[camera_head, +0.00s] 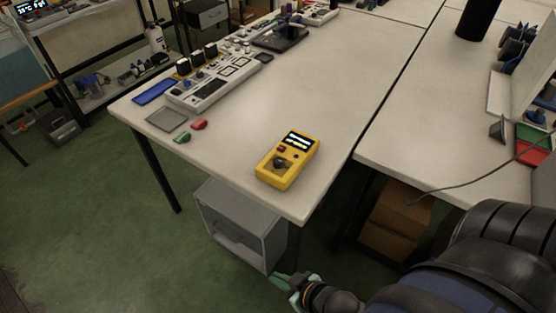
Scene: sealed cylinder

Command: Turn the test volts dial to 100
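A yellow handheld tester (288,160) lies face up near the front corner of the white table. A dark dial (280,162) sits on its lower face, below a small lit display (297,141). The dial's markings and setting are too small to read. My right gripper (284,282) is low at the bottom of the view, below and in front of the table edge and well apart from the tester. Its greenish fingers are small and partly hidden, so I cannot tell whether they are open. My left gripper is not in view.
A white control panel (213,83) with black knobs stands at the table's far left. Red (199,125) and green (182,137) pieces lie near the left edge. The tabletop around the tester is clear. A grey cabinet (238,222) stands under the table. A cable (470,184) crosses the right table.

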